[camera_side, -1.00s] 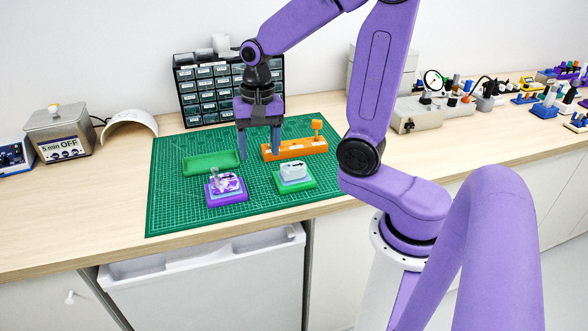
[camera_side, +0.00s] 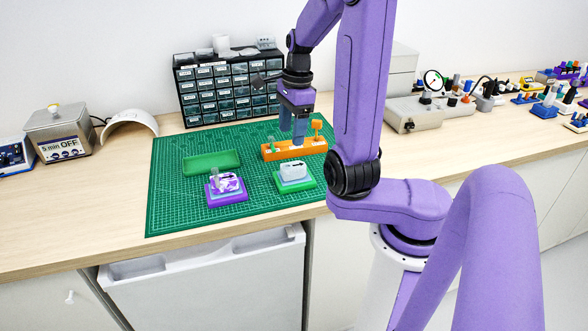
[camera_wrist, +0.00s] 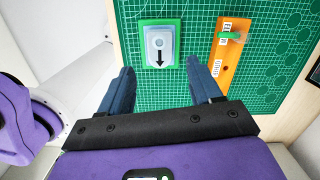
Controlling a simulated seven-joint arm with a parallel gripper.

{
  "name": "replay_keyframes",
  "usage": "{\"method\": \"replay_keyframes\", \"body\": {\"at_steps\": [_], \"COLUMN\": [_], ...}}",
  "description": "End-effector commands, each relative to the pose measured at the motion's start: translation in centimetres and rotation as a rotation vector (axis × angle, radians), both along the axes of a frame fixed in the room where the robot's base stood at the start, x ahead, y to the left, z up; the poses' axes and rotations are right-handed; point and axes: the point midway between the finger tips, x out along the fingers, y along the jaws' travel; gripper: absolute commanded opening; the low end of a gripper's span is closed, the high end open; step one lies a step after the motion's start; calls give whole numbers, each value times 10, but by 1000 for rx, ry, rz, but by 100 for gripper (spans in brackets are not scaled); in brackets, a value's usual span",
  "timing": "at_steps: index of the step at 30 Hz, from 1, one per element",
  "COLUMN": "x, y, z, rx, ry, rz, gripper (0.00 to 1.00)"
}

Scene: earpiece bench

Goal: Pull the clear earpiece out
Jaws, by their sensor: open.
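A whitish clear block (camera_side: 293,171) sits on a green base (camera_side: 307,184) on the cutting mat. In the wrist view, the block (camera_wrist: 160,40) shows a rounded clear form and a black arrow pointing toward my gripper, on its green base (camera_wrist: 146,62). I cannot make out the earpiece apart from the block. A second, purple base (camera_side: 227,198) carries a purple-and-white piece (camera_side: 226,183) to its left. My gripper (camera_side: 299,138) is open and empty, pointing down above and behind the clear block. In the wrist view its fingers (camera_wrist: 163,78) straddle open mat, short of the green base.
An empty-looking green tray (camera_side: 211,162) lies left. A drawer cabinet (camera_side: 225,90) stands at the back. The mat's front left is clear.

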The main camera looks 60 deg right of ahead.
Motion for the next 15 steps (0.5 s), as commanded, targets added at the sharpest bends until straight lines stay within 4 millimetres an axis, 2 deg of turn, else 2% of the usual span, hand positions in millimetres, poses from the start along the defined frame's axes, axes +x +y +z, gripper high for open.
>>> {"method": "replay_keyframes", "body": {"at_steps": [6,11,15], "x": [-13,-14,-13], "y": [-10,-11,-10], "z": [0,-5,-17], "rx": [9,12,12], "ry": [1,4,5], "rz": [-146,-163,-162], "gripper": [64,64,64]}}
